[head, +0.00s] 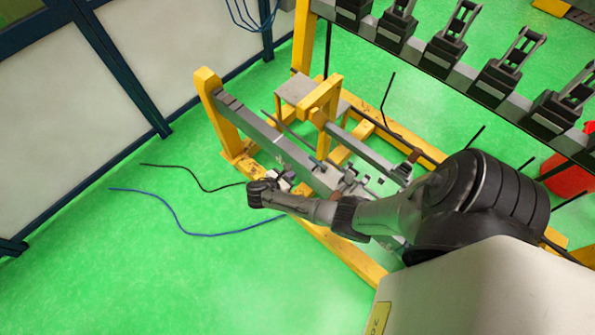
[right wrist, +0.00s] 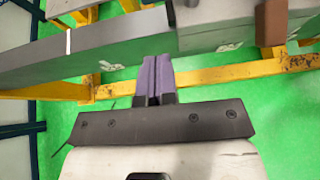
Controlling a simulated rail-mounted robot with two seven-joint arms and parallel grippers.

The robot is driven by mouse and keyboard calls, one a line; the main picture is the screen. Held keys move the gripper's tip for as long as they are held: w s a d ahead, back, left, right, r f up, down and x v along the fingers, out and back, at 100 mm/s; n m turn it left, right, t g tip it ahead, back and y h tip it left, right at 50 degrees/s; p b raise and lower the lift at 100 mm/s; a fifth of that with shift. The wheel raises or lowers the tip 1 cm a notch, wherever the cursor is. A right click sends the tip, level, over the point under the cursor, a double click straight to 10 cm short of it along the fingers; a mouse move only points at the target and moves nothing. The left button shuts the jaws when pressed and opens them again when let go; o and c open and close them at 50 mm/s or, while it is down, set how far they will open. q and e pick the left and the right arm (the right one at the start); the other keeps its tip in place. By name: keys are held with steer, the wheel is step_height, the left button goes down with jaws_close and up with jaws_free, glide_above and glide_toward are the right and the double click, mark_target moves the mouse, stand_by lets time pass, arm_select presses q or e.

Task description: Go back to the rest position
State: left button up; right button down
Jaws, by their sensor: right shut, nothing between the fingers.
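My right arm (head: 400,212) comes in from the right in the head view and reaches over the front of the yellow frame (head: 340,255). Its wrist end (head: 262,193) is beside the long grey beam (head: 262,132). The fingers are too small to make out there. In the right wrist view my right gripper (right wrist: 156,62) shows two purple fingers pressed together with nothing between them. Their tips are near the grey beam (right wrist: 120,42); I cannot tell whether they touch it. My left gripper is not in view.
A row of black clamp-like units (head: 447,50) stands on a rail at the upper right. A red container (head: 567,175) is at the right edge. A black cable (head: 195,178) and a blue cable (head: 175,213) lie on the green floor. The floor at lower left is clear.

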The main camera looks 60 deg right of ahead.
steer(key=shift+v, duration=1.55)
steer(key=w+a+r+m+t+y, duration=0.4)
steer(key=w+a+r+m, duration=0.15)
steer(key=r, duration=0.25)
steer(key=w+a+r+m+t+y, duration=0.4)
steer(key=a+r+m, duration=0.2)
steer(key=r+m, duration=0.15)
steer(key=s+a+r+t+y+p, duration=0.35)
steer(key=s+a+r, duration=0.25)
steer(key=s+r, duration=0.5)
steer(key=s+f+g, duration=0.2)
steer(key=s+f, duration=0.1)
steer(key=s, duration=0.4)
steer(key=s+f+g+p, duration=0.1)
steer(key=s+f+g, duration=0.1)
steer(key=s, duration=0.6)
steer(key=shift+s+a+f+n, duration=0.3)
steer(key=shift+s+f+n, duration=0.05)
steer(key=shift+f+n, duration=0.05)
